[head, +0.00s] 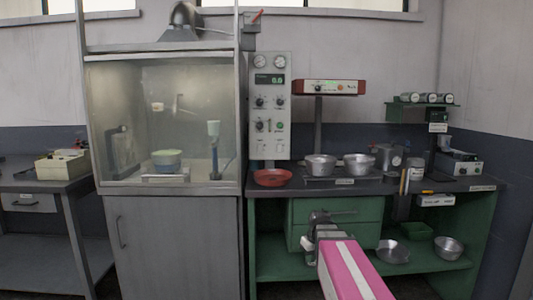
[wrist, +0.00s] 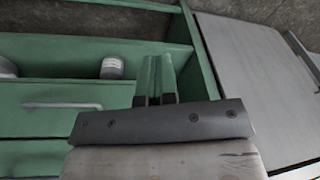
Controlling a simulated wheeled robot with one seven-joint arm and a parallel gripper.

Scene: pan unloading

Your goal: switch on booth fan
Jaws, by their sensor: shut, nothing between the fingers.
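The booth (head: 165,188) is a glass-fronted enclosure on a grey cabinet, at the left of the head view. A grey hood or duct (head: 183,22) sits on its top. A small grey box (head: 250,45) with a red lever-like part (head: 257,16) is at its upper right corner. A control panel (head: 270,145) with gauges, a green display, knobs and a switch stands just right of the booth. I cannot tell which control is the fan's. My gripper (head: 314,220) is low in front of the green bench, apart from these; its fingers (wrist: 155,75) are shut and empty.
The green bench (head: 300,207) carries a red dish (head: 273,177), two metal pans (head: 320,165) and a red-fronted instrument (head: 328,87) on a post. Metal bowls (head: 449,247) lie on its lower shelf. A side table (head: 40,187) stands at left. In the wrist view, a drawer handle (wrist: 62,106) is left of my fingers.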

